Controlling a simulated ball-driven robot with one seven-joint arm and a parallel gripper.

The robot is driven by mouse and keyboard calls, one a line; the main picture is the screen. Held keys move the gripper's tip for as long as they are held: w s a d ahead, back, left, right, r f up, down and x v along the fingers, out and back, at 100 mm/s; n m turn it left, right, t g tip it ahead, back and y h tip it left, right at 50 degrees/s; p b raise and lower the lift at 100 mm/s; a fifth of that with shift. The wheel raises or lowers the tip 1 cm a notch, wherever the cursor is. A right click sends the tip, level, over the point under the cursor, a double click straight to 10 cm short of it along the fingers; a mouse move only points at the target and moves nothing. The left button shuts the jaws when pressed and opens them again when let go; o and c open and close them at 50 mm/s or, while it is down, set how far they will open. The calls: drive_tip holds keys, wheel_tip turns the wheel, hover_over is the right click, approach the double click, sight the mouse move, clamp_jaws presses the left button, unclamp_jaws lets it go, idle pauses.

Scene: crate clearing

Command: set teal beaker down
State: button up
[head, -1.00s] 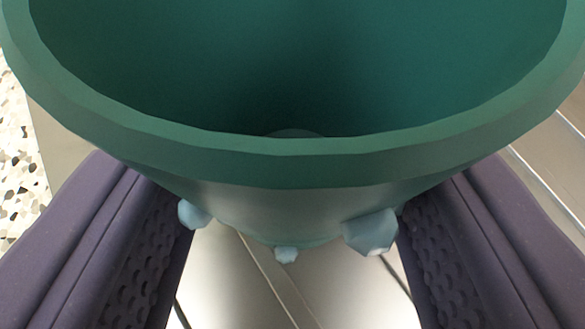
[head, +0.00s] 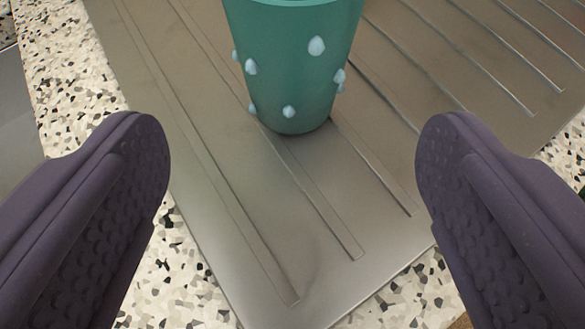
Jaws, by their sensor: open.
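The teal beaker (head: 291,75) stands upright on a grooved metal drainboard (head: 215,235), at the top middle of the head view. It has pale blue knobs on its side, and its rim is cut off by the top edge of the picture. My gripper (head: 293,140) is open, with its two dark purple fingers wide apart at left and right. The fingers are clear of the beaker, with nothing between their tips but a view of the drainboard and the beaker beyond.
The drainboard has several raised ribs running across it and lies on a speckled terrazzo counter (head: 75,65). A grey surface (head: 18,120) shows at the left edge. The front part of the drainboard is bare.

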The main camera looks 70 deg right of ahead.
drive_tip(key=v, duration=0.3)
drive_tip(key=shift+s+a+r+p, duration=0.1)
drive_tip(key=shift+a+p, duration=0.1)
drive_tip(key=shift+p, duration=0.2)
drive_tip(key=w+a+r+n+t+y, duration=0.1)
drive_tip(key=w+a+r+t+y, duration=0.1)
drive_tip(key=w+a+r, duration=0.3)
drive_tip(key=w+a+r+t+y, duration=0.1)
drive_tip(key=w+r+t+y, duration=0.1)
drive_tip(key=w, duration=0.5)
drive_tip(key=w+a+r+n+t+y, duration=0.2)
drive_tip(key=w+a+r, duration=0.15)
drive_tip(key=r, duration=0.45)
drive_tip(key=w+a+r+n+t+y, duration=0.2)
drive_tip(key=w+a+r, duration=0.15)
drive_tip(key=r, duration=0.55)
drive_tip(key=s+a+r+n+t+y, duration=0.1)
drive_tip(key=s+a+r+n+y, duration=0.15)
drive_tip(key=r, duration=1.05)
drive_tip(key=s+a+r+n+t+y, duration=0.1)
drive_tip(key=s+a+r+n+y, duration=0.2)
drive_tip(key=r, duration=0.9)
drive_tip(key=s+r+n+h, duration=0.2)
drive_tip(key=s+r, duration=0.7)
drive_tip(key=shift+s+d+r, duration=0.25)
drive_tip(key=shift+d, duration=0.2)
